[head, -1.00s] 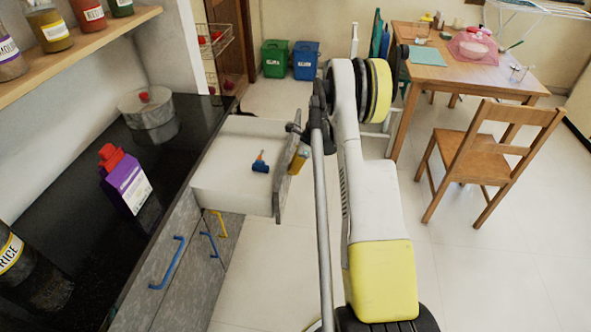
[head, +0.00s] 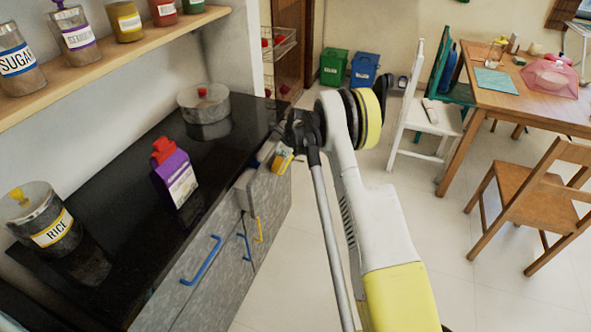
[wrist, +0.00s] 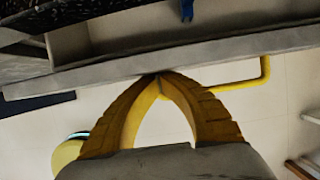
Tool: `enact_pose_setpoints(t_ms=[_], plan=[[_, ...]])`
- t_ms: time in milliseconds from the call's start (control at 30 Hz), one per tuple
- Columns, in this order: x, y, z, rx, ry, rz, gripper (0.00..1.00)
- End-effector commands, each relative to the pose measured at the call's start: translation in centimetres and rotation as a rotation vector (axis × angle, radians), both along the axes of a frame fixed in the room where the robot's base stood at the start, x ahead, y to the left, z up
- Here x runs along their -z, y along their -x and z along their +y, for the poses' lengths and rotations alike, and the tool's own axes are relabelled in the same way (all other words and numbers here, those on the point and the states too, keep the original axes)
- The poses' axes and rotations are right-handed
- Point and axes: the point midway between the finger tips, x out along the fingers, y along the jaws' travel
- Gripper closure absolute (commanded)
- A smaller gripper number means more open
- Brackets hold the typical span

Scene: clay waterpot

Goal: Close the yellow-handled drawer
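The drawer (head: 246,188) sticks out a little from the counter front in the head view, with its front mostly hidden by my arm. In the wrist view the top edge of its grey front panel (wrist: 90,73) crosses the picture, with a strip of the inside showing behind it. The yellow handle (wrist: 264,72) is on the outer face, to the right of my fingers. My gripper (wrist: 160,76) has its yellow fingertips together against or very near the panel. My gripper shows at the drawer front in the head view (head: 283,158). A blue item (wrist: 187,9) lies inside the drawer.
Below are closed fronts with blue handles (head: 202,261) and a lower yellow handle (head: 259,229). The black counter (head: 130,180) holds a purple carton (head: 175,178), a pot (head: 204,105) and a rice jar (head: 45,220). A wooden chair (head: 520,195) stands right; floor between is clear.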

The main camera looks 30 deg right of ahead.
Motion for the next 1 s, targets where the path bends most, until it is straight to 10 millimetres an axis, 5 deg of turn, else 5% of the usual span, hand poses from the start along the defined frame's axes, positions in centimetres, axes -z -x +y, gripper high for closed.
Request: enact_pose_setpoints(t_ms=[400, 1000], plan=[[0.0, -3.6, 3.6, 0.000, 0.001, 0.000, 1.00], [0.0, -3.8, 3.7, 0.000, 0.001, 0.001, 1.00]])
